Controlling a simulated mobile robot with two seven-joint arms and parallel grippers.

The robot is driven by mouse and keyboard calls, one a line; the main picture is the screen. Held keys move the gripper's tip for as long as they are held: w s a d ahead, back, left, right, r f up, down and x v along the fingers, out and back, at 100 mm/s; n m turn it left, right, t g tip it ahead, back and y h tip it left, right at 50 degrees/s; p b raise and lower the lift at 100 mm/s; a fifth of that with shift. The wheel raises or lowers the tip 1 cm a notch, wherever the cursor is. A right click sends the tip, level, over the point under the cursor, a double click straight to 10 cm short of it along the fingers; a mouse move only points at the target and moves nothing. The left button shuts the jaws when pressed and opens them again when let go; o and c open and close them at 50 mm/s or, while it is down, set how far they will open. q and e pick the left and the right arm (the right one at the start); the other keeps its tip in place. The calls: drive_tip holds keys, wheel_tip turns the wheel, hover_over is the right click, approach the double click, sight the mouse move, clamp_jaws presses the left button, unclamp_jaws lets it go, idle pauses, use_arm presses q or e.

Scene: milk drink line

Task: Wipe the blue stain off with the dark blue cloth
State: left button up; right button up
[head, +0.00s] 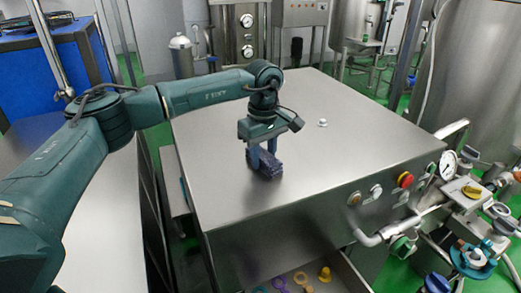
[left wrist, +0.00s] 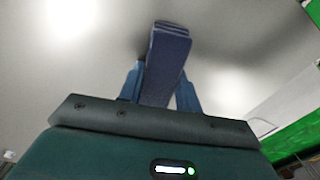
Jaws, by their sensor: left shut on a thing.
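My left gripper (head: 263,152) points down over the steel table top (head: 320,130), shut on the dark blue cloth (head: 266,166). The cloth is a folded block, at or just above the steel surface; I cannot tell if it touches. In the left wrist view the cloth (left wrist: 166,65) sits between the two blue fingers (left wrist: 162,88). I see no blue stain on the visible steel; any part under the cloth or gripper is hidden. My right gripper is not in view.
The front panel has a red button (head: 405,180). An open drawer (head: 335,270) below holds small coloured parts. Most of the table top is clear.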

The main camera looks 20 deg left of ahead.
use_arm(q)
drive_tip(key=shift+w+a, duration=1.35)
drive_tip(key=shift+a, duration=0.15)
drive_tip(key=shift+w+a, duration=1.3)
drive_tip(key=shift+a, duration=0.2)
drive_tip(key=shift+r, duration=0.15)
drive_tip(key=shift+r, duration=2.9)
wheel_tip(320, 180, up, 3)
